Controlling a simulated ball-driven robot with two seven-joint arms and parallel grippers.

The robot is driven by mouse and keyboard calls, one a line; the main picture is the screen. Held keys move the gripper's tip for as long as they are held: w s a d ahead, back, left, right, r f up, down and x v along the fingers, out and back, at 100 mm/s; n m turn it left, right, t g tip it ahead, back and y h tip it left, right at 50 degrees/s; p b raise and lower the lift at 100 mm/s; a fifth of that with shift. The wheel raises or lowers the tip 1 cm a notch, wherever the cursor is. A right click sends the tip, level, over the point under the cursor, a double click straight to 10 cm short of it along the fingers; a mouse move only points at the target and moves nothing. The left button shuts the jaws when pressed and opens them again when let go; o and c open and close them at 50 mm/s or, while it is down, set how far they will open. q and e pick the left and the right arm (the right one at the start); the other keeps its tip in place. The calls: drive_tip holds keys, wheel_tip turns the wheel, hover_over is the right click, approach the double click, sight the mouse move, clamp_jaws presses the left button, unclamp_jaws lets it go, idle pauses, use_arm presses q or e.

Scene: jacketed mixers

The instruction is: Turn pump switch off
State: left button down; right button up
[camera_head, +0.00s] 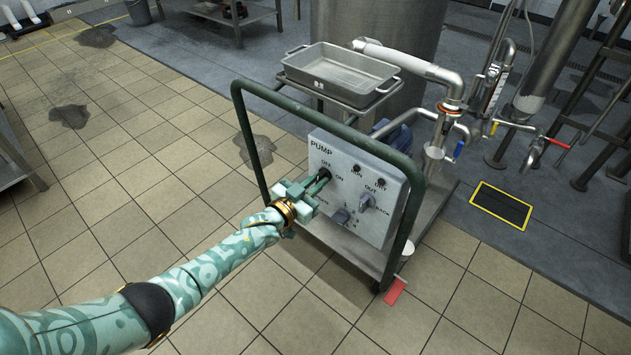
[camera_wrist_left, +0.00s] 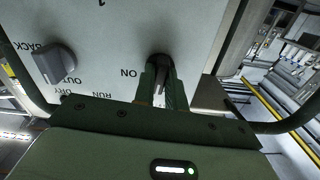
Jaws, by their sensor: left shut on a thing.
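The pump switch (camera_head: 325,173) sits at the upper left of the grey pump panel (camera_head: 345,200), near the OFF and ON labels. My left gripper (camera_head: 318,184) reaches it from the left and is shut on it. In the left wrist view the gripper (camera_wrist_left: 162,88) has its two fingers close together around the switch (camera_wrist_left: 160,62), with the ON label beside it. The fingers hide most of the switch, so I cannot tell which position it points to. My right gripper is not in view.
Other knobs sit on the panel, including the OUT/BACK knob (camera_head: 366,202), also in the wrist view (camera_wrist_left: 55,64). A green tube frame (camera_head: 408,225) surrounds the panel. A metal tray (camera_head: 340,72) stands behind it.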

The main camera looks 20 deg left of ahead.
use_arm(q)
drive_tip(key=shift+n, duration=0.5)
drive_tip(key=shift+f, duration=0.1)
drive_tip(key=c, duration=1.4)
unclamp_jaws()
drive_tip(key=shift+c, duration=0.2)
